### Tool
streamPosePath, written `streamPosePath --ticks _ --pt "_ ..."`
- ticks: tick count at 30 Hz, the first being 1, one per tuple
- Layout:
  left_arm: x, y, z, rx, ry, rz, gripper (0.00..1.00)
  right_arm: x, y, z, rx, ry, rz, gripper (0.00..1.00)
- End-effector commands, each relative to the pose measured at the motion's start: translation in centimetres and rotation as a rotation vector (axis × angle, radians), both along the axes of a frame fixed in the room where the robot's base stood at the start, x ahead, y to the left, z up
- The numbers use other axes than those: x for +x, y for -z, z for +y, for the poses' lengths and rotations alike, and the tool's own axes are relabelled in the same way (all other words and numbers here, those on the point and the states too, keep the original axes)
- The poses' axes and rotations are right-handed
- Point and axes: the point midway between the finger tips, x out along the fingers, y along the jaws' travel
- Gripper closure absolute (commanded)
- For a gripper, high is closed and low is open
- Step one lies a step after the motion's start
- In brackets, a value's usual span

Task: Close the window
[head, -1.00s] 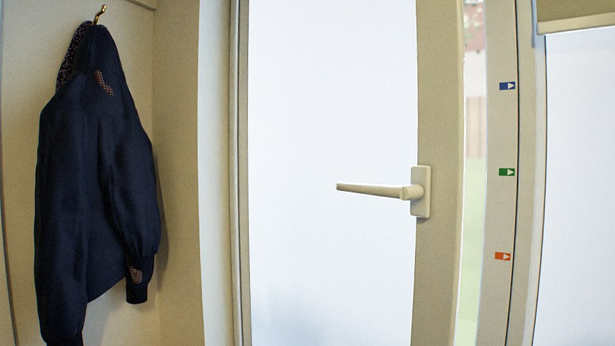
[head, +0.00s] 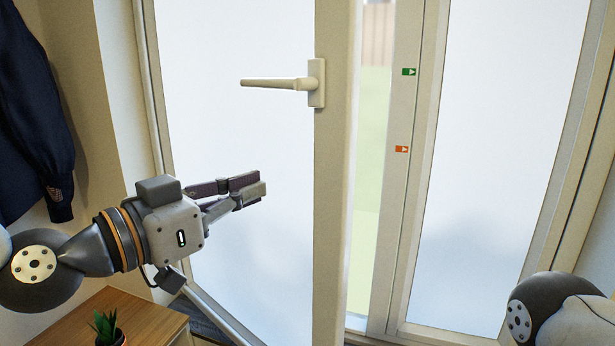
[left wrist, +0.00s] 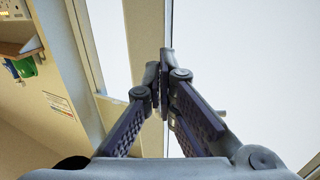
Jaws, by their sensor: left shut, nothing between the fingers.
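The window (head: 250,140) is a tall frosted pane in a beige frame. It stands ajar, with a green strip of outdoors showing between its right edge and the fixed post. Its handle (head: 275,84) is a horizontal lever pointing left. My left gripper (head: 262,188) is shut and empty, in front of the pane, below the handle and apart from it. In the left wrist view the shut fingers (left wrist: 163,70) appear against the window frame and pale panes. Part of my right arm shows at the lower right of the head view; its gripper is not visible.
A wooden cabinet top (head: 140,312) with a small potted plant (head: 107,327) stands at the lower left. A dark jacket (head: 30,120) hangs on the left wall. A fixed frosted pane (head: 490,170) is on the right. Coloured markers sit on the post (head: 408,72).

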Motion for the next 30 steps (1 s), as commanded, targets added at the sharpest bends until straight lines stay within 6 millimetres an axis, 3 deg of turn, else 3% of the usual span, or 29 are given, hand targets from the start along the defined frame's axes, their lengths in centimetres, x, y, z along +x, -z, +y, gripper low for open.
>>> streamPosePath --ticks 2,15,30 --pt "1.6 1.0 -1.2 0.004 0.002 0.015 1.0 -0.7 0.7 0.0 0.0 0.0 0.026 0.6" --pt "7.8 0.5 -6.5 0.0 0.0 0.011 1.0 -1.8 1.7 0.0 0.0 -0.001 0.063 0.6" --pt "8.6 0.4 -7.2 0.0 -0.002 0.009 1.0 -1.8 1.8 0.0 0.0 -0.001 0.065 0.6"
